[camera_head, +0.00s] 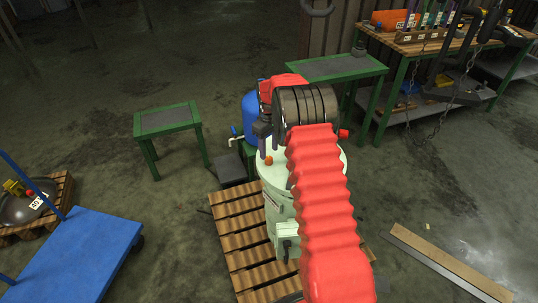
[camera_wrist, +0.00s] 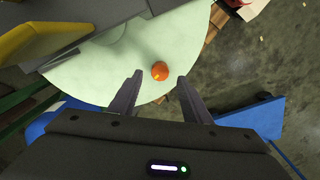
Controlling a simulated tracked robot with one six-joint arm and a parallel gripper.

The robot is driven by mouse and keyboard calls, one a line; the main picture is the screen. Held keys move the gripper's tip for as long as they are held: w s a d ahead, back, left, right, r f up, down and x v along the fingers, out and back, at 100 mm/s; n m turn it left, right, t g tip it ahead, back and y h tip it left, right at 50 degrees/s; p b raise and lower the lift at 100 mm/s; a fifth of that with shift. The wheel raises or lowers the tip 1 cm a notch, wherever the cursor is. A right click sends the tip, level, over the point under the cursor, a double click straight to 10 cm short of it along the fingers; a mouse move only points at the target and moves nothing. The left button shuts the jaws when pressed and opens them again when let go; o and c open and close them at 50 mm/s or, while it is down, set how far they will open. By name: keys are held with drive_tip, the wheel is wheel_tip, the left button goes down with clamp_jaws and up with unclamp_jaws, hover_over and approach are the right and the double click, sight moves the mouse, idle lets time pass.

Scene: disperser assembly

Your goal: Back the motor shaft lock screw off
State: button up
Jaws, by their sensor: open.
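A round orange knob (camera_head: 268,160), which may be the motor shaft lock screw, sits on the pale green round top (camera_head: 266,173) of the machine. In the wrist view the orange knob (camera_wrist: 159,71) lies between the lines of my two fingertips, near the rim of the pale green top (camera_wrist: 125,55). My gripper (camera_wrist: 160,77) is open, with one finger on each side of the knob and nothing held. In the head view my gripper (camera_head: 262,145) points down just above the knob; whether it touches is not clear. My red-sleeved arm hides much of the machine.
The machine stands on a wooden pallet (camera_head: 236,240). A blue drum (camera_head: 250,108) and green tables (camera_head: 167,120) stand behind it. A blue cart (camera_head: 80,255) is at lower left. In the wrist view a yellow part (camera_wrist: 45,38) crosses the upper left, close to my gripper.

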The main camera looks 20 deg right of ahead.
sight(269, 158)
wheel_tip(269, 158, up, 10)
drive_tip(key=shift+f, duration=0.25)
idle(0.6)
drive_tip(key=s+a+f+m, duration=0.1)
drive_tip(key=s+f+m, duration=0.2)
drive_tip(key=s, duration=0.2)
drive_tip(key=s+a+r+t, duration=0.2)
drive_tip(key=s+a+r, duration=0.2)
drive_tip(key=s+r, duration=0.3)
drive_tip(key=s+a+r+m+t, duration=0.1)
drive_tip(key=s+a+r, duration=0.3)
drive_tip(key=s, duration=1.3)
drive_tip(key=s+a+r+m+t, duration=0.1)
drive_tip(key=s+a+r, duration=0.4)
drive_tip(key=s+r, duration=0.5)
drive_tip(key=shift+s+r+t, duration=0.2)
drive_tip(key=shift+s+t, duration=0.6)
drive_tip(key=shift+s, duration=0.55)
